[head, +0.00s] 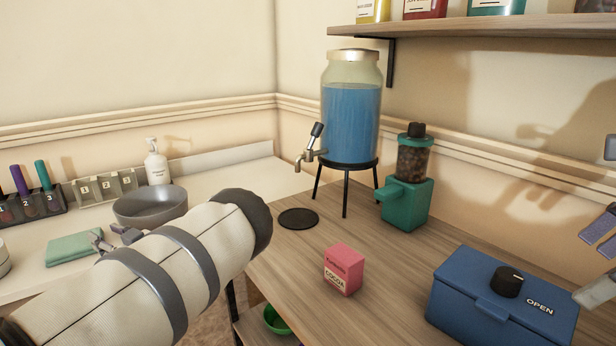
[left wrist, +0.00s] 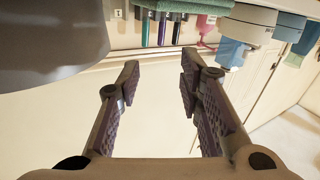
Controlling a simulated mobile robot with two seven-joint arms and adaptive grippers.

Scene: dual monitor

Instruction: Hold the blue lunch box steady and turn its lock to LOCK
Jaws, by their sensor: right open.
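The blue lunch box (head: 460,291) sits on the wooden counter at the lower right of the head view. A black round knob (head: 507,282) is on its lid, beside the word OPEN. My left gripper (head: 115,237) is far to the left of the box, near the grey bowl and partly hidden by my arm. In the left wrist view its two fingers (left wrist: 160,80) are apart with nothing between them. My right gripper (head: 600,235) is partly in view at the right edge, above and right of the box. It is open, and no contact with the box shows.
A pink cocoa box (head: 343,270) stands left of the lunch box. Behind are a green grinder (head: 405,203) and a drink dispenser (head: 350,115) on a stand. A black disc (head: 298,218) lies on the counter. A shelf (head: 480,28) hangs above. A grey bowl (head: 140,208) is at left.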

